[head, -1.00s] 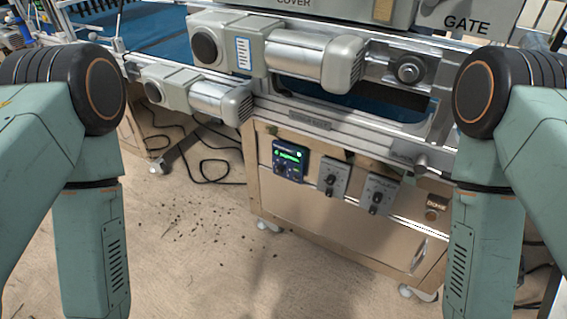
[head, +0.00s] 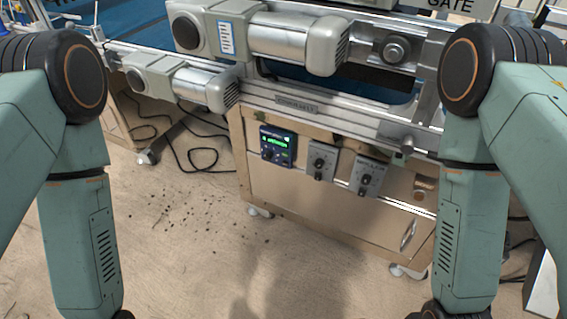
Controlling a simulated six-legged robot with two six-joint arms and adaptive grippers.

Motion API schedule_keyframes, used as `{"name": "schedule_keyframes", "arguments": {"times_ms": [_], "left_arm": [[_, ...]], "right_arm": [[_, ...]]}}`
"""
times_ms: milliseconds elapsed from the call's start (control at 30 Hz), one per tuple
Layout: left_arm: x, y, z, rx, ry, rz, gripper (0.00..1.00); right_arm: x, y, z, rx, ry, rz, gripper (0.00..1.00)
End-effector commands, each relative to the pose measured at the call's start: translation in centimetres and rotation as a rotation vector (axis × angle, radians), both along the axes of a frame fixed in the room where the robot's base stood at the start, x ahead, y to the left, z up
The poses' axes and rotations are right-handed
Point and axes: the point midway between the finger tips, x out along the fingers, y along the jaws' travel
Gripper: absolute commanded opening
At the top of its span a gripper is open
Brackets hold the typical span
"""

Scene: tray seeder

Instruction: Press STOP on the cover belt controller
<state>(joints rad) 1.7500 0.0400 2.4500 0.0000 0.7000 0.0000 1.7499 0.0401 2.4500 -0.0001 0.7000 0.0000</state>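A small dark blue controller (head: 278,147) with a lit green display and small buttons sits on the front of the machine's wooden cabinet, left of two grey control boxes. Its button labels are too small to read, and I cannot tell whether it is the cover belt controller. The grey boxes (head: 321,160) and (head: 368,175) each carry a dark knob or switch. My two arms hang at the left and right sides of the head view, well apart from the controller. Both grippers are out of the frame below.
Two motors (head: 300,40) and (head: 198,85) jut out above the cabinet along a metal rail. The cabinet (head: 320,210) stands on castors. Black cables (head: 190,155) lie on the floor at left. Dark crumbs (head: 185,215) are scattered on otherwise open floor in front.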

Motion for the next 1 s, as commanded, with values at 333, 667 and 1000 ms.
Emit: {"name": "schedule_keyframes", "arguments": {"times_ms": [333, 667, 1000], "left_arm": [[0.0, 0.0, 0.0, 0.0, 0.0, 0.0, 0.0], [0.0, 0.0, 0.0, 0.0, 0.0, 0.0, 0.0], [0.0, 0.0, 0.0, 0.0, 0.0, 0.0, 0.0]], "right_arm": [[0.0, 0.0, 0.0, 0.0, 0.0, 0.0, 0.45], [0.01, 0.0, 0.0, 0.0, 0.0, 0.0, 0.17], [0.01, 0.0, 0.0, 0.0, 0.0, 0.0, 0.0]]}}
